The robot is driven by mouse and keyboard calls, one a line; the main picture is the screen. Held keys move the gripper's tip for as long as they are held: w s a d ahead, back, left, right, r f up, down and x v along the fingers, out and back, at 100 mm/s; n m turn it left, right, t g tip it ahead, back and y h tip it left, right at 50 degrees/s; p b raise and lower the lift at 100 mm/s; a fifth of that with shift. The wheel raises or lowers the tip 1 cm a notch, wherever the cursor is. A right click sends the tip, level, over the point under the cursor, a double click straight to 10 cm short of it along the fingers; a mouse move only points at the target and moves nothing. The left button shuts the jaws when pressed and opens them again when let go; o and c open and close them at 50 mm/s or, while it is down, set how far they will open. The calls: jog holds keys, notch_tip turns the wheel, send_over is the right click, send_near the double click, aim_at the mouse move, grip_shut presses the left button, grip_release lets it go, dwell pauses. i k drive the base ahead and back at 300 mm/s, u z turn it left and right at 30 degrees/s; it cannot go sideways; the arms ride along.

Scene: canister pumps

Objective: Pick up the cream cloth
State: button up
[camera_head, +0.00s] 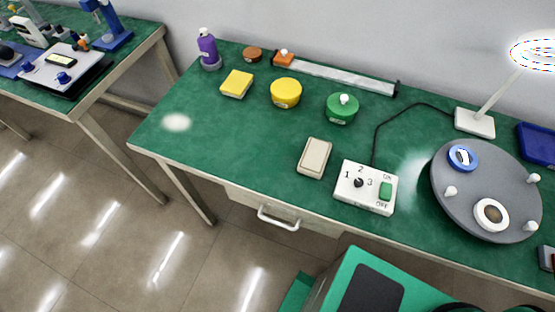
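The cream cloth (314,158) looks like a small folded rectangular pad. It lies flat on the green tabletop (225,135), near the front edge and a little right of the table's middle. Nothing covers it. A white control box stands close to its right, with a small gap between them. My gripper is not in this view, so I cannot see its fingers or where it is relative to the cloth.
The control box (365,188) has a knob and a green switch. Behind the cloth are a green round container (342,108), a yellow one (285,93) and a yellow block (237,84). A grey turntable (470,212) stands right. Tabletop left of the cloth is clear.

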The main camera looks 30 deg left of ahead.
aim_at(313, 162)
jog(key=u, duration=1.2)
jog(key=k, duration=0.45)
jog(key=u, duration=0.1)
jog(key=i, duration=0.45)
jog(key=z, duration=0.5)
